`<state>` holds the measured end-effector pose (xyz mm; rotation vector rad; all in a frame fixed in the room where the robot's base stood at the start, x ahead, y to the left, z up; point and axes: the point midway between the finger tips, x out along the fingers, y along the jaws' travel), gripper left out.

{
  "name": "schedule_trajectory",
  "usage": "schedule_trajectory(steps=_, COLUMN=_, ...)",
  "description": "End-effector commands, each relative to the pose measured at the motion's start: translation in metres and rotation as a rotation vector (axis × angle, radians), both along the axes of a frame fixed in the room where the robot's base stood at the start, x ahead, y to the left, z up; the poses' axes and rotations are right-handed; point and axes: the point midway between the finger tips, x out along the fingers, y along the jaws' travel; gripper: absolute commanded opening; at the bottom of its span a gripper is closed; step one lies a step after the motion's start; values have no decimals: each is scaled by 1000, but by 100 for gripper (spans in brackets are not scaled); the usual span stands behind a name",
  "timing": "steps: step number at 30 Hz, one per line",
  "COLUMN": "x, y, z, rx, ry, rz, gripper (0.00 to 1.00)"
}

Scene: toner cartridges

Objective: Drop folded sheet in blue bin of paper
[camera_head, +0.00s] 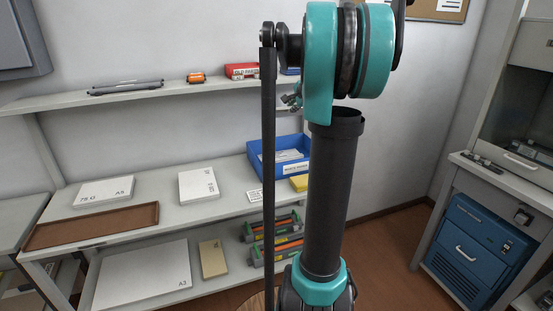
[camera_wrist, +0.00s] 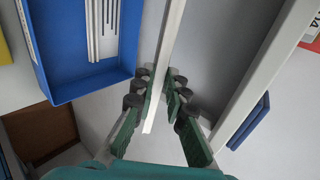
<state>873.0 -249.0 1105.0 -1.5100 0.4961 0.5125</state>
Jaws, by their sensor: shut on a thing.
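In the wrist view my gripper (camera_wrist: 161,82) is shut on a thin white folded sheet (camera_wrist: 152,118), seen edge-on between the green finger pads. The sheet runs up past the top of that view, so its far end is out of sight. The blue bin (camera_wrist: 92,88) lies to the left of the fingers, with white paper strips inside. The sheet's visible part is beside the bin's right wall, not over its opening. In the head view the blue bin (camera_head: 259,175) stands on the middle shelf, partly behind my arm. My gripper and the sheet are not clearly visible there.
An upper shelf (camera_head: 140,98) carries a red box (camera_head: 240,70) and an orange item (camera_head: 196,78). Its pale edge (camera_wrist: 262,75) runs close right of the fingers. White paper stacks (camera_head: 198,186) and a brown tray (camera_head: 95,226) lie left of the bin. Toner cartridges (camera_head: 275,240) sit below.

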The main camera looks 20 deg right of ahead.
Motion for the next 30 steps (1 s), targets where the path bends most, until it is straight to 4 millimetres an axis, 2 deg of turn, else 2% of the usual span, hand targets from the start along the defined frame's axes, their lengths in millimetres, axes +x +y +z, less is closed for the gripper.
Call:
schedule_trajectory(steps=2, x=-1, y=-2, z=-4, rx=-1, ry=5, rz=-4, gripper=1)
schedule_trajectory(steps=5, x=-1, y=-2, z=-20, rx=-1, ry=6, rz=-5, gripper=1)
schedule_trajectory(steps=15, x=-1, y=-2, z=-104, rx=-1, ry=4, rz=-4, gripper=1)
schedule_trajectory(steps=21, x=-1, y=-2, z=-144, rx=-2, ry=4, rz=-4, gripper=1)
schedule_trajectory(steps=30, x=-1, y=-2, z=-172, rx=-2, ry=4, rz=-4, gripper=1)
